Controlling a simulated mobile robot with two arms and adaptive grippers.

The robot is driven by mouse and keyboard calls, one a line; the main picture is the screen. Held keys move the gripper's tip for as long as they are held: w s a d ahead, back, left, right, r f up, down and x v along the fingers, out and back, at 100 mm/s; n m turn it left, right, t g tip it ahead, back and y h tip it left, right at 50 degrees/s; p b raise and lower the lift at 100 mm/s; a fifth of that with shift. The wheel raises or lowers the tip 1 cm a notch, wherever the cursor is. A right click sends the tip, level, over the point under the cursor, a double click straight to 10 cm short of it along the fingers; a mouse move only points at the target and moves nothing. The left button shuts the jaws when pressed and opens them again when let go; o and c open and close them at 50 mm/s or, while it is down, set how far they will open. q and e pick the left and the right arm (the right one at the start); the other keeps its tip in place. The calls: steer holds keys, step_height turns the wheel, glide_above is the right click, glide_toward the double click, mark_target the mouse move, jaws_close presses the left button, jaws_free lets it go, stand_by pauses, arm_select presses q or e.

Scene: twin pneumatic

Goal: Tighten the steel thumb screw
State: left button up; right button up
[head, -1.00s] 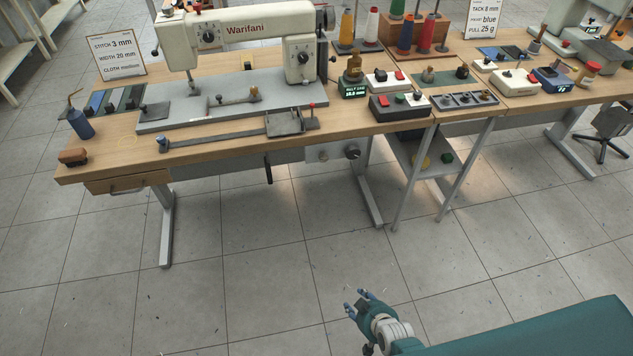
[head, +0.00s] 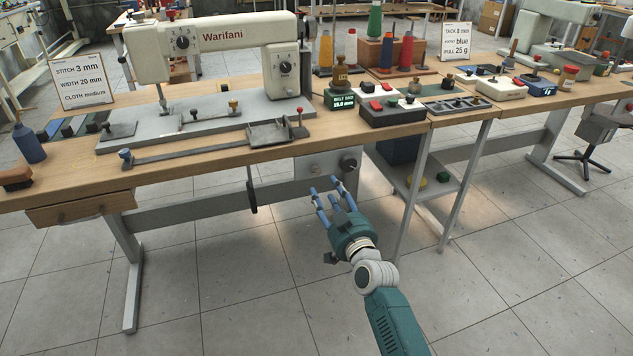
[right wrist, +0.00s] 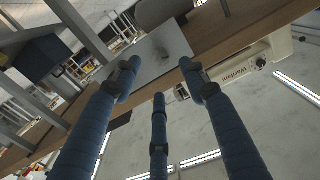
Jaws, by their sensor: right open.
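The Warifani sewing machine (head: 210,42) stands on the wooden table. On its grey bed plate are a small dark knob (head: 194,115) and a brass-coloured knob (head: 233,105). A blue-topped knob (head: 125,154) stands at the left end of the long bar in front. I cannot tell which one is the steel thumb screw. My right gripper (head: 325,190) is open and empty, its blue fingers spread below the table's front edge, near the grey panel with a dark knob (head: 348,164). The right wrist view shows the fingers (right wrist: 160,85) apart, with the panel (right wrist: 150,58) beyond. My left gripper is out of view.
A grey slide block (head: 275,132) with a red-tipped lever sits at the table front. A green-lit display (head: 341,100) and a button box (head: 391,112) stand right of it. A drawer (head: 80,206) hangs under the left end. The floor in front is free.

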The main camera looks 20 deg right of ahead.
mark_target(317, 174)
steer(key=w+b, duration=0.1)
steer(key=w, duration=0.6)
steer(key=shift+w+a+f+b, duration=0.1)
steer(key=shift+w+f+b, duration=0.05)
steer(key=shift+w+b, duration=0.15)
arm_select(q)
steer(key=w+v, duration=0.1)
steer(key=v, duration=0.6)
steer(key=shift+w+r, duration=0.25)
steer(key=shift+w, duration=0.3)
arm_select(e)
steer(key=shift+w, duration=0.45)
jaws_close()
